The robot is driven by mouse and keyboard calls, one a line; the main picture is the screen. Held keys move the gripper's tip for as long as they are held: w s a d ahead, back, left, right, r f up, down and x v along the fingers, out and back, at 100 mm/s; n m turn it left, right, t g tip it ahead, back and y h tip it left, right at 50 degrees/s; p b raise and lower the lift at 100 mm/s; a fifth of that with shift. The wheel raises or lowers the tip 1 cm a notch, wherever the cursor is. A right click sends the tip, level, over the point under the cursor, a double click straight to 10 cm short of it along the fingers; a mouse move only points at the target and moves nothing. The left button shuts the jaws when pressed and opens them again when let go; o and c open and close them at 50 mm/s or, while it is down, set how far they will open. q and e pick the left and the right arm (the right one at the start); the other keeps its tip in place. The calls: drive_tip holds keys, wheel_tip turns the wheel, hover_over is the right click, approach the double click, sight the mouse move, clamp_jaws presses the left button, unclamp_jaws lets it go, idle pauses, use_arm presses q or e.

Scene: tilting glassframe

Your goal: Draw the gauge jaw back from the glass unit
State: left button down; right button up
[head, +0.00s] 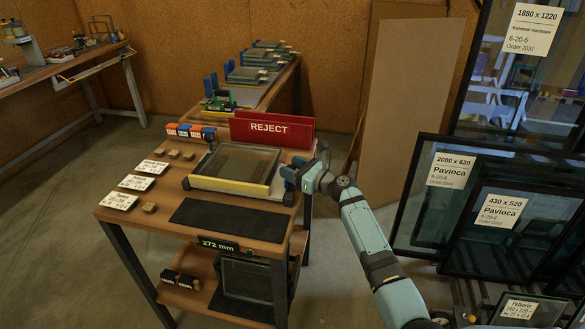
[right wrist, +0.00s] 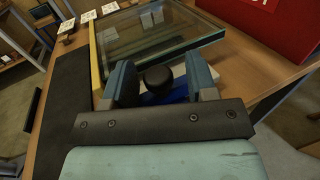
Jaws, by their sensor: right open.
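The glass unit (head: 236,163) lies flat on the wooden workbench, with a yellow bar (head: 229,186) along its front edge. In the right wrist view the glass unit (right wrist: 165,35) is just beyond the fingers. My right gripper (head: 291,176) is at the bench's right edge, beside the glass unit. In the right wrist view my right gripper (right wrist: 161,84) is open, its blue fingers on either side of a round black knob (right wrist: 158,77) with a blue part below, apparently the gauge jaw. Contact with the knob cannot be told. In the head view my gripper covers that spot. My left gripper is not in view.
A red REJECT sign (head: 272,130) stands behind the glass unit. A dark mat (head: 233,217) lies in front of it, with paper cards (head: 137,182) and small wooden blocks to the left. Large framed glass panes (head: 432,207) lean at the right. A 272 mm label (head: 218,246) hangs at the bench front.

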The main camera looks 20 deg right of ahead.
use_arm(q)
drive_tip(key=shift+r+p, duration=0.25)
drive_tip(key=shift+p, duration=0.45)
use_arm(e)
drive_tip(key=v, duration=1.4)
drive_tip(key=shift+f, duration=0.1)
drive_tip(key=s+a+f+n+g+h, duration=0.25)
drive_tip(key=s+a+f+n, duration=0.45)
drive_tip(key=s+n, duration=0.4)
drive_tip(key=s+a+f+n+g+h, duration=0.25)
drive_tip(key=s+a+f+n, duration=0.25)
drive_tip(key=s+f+n, duration=0.5)
drive_tip(key=s+a+r+n+h, duration=0.15)
drive_tip(key=s+a+n, duration=0.35)
drive_tip(key=s+n, duration=0.6)
use_arm(q)
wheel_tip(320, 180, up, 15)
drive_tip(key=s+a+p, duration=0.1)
drive_tip(key=p, duration=1.9)
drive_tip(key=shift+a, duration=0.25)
use_arm(e)
wheel_tip(320, 180, up, 16)
drive_tip(key=d+t, duration=0.1)
drive_tip(key=shift+d+f, duration=0.15)
drive_tip(key=shift+d, duration=0.1)
